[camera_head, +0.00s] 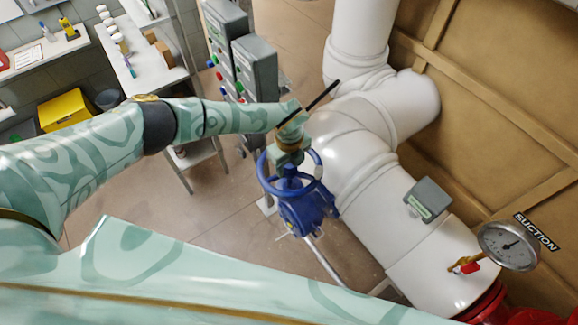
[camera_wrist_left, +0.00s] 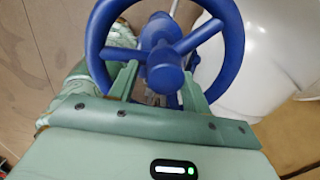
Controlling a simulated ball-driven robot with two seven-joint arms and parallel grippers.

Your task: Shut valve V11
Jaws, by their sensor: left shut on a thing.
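A blue valve (camera_head: 305,212) with a blue handwheel (camera_head: 265,172) stands beside the white pipe; no V11 tag is readable on it. My left gripper (camera_head: 290,160) reaches down onto the wheel's middle from above. In the left wrist view the handwheel (camera_wrist_left: 232,50) fills the upper part, with its spokes and round hub (camera_wrist_left: 165,72) in sight. The two green fingers of the left gripper (camera_wrist_left: 160,88) lie on either side of the hub, shut on the handwheel. The fingertips are partly hidden behind the wheel. My right gripper is out of view.
Large white pipes (camera_head: 355,165) run close on the wheel's right. A pressure gauge (camera_head: 508,245) by a SUCTION sign (camera_head: 535,232) is at lower right. Grey electrical cabinets (camera_head: 255,65) stand behind. A white bench (camera_head: 140,62) and yellow bin (camera_head: 65,108) are at upper left.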

